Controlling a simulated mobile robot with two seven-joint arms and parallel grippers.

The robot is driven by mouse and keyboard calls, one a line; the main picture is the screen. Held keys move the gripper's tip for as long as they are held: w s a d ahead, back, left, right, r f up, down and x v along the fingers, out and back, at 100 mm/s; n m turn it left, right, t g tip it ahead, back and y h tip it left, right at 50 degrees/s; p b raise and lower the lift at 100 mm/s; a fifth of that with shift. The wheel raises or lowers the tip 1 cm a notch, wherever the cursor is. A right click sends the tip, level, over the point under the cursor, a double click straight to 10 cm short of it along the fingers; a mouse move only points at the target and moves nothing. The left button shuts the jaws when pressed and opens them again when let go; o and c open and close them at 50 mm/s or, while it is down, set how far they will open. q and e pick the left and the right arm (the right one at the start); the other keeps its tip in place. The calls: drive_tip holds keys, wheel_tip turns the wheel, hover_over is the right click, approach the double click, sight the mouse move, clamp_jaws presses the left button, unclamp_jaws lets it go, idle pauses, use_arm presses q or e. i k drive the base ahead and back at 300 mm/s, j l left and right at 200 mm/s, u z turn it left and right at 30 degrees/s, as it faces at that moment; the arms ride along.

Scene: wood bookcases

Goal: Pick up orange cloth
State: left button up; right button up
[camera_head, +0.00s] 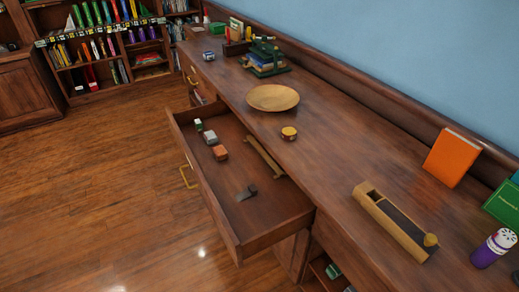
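An orange, flat, book-shaped item (452,155) stands leaning against the back ledge at the right of the wooden cabinet top. It is the only large orange thing in view. It looks stiff, and I cannot tell whether it is cloth. I see no loose, soft orange cloth. Neither of my grippers is in view.
A drawer (203,214) is open, with small blocks inside. The floor (90,190) at left is clear.

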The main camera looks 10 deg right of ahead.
sight(219, 151)
drive_tip(key=i+j+z, duration=0.15)
drive_tip(key=j+z, duration=0.25)
drive_tip(key=i+j+z, duration=0.15)
drive_tip(key=j+z, duration=0.6)
drive_tip(key=j, duration=0.5)
drive_tip(key=i+j+z, duration=0.1)
drive_tip(key=j, duration=0.85)
